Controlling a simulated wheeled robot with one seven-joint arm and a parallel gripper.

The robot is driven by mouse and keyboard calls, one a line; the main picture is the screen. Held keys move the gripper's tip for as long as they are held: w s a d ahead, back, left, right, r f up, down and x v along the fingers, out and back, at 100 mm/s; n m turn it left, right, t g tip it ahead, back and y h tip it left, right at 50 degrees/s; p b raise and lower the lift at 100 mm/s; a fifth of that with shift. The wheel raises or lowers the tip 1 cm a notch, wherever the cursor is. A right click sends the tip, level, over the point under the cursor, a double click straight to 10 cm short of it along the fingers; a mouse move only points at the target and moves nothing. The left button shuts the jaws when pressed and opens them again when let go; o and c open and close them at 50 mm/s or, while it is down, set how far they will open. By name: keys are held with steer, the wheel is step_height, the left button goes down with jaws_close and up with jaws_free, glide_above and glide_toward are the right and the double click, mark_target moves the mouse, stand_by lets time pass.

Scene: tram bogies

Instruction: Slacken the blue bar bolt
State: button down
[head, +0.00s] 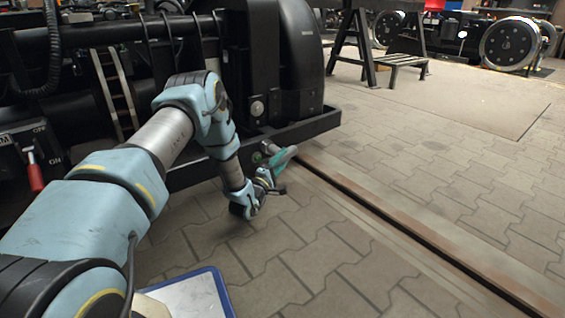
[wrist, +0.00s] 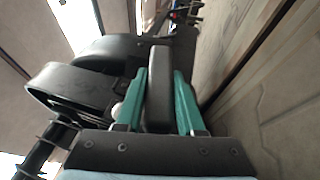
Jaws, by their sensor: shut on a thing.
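My gripper (head: 274,166) is low at the front beam (head: 300,130) of the dark bogie. In the wrist view its two teal fingers (wrist: 159,80) are closed on the sides of a dark grey bar-shaped thing (wrist: 158,105). The head view shows a grey, rounded end (head: 285,154) at the fingers, pointing up and right. I cannot tell whether this is a tool handle or a part of the bogie. A small green round spot (head: 257,157) shows on the beam just left of the fingers. I cannot make out a blue bar bolt; the gripper may hide it.
A silver bolt head (head: 257,108) sits above the beam. A red-handled lever (head: 35,172) with ON/OFF marks is at the left. A rail groove (head: 400,235) runs along the paved floor to the right.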

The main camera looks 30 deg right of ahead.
steer(key=shift+f+t+h+b, duration=0.1)
steer(key=shift+t+h+b, duration=0.2)
steer(key=shift+h+b, duration=0.15)
steer(key=shift+n+t+h, duration=0.75)
steer(key=shift+n+t, duration=0.65)
steer(key=shift+t, duration=0.2)
steer(key=shift+s+d+p, duration=0.2)
steer(key=shift+s+p, duration=0.2)
steer(key=shift+s, duration=0.55)
steer(key=shift+s+d+p, duration=0.2)
steer(key=shift+s+p, duration=0.15)
steer(key=shift+s, duration=0.65)
steer(key=shift+s+d+p, duration=0.2)
steer(key=shift+s+p, duration=0.2)
steer(key=shift+s, duration=0.55)
steer(key=shift+r, duration=0.2)
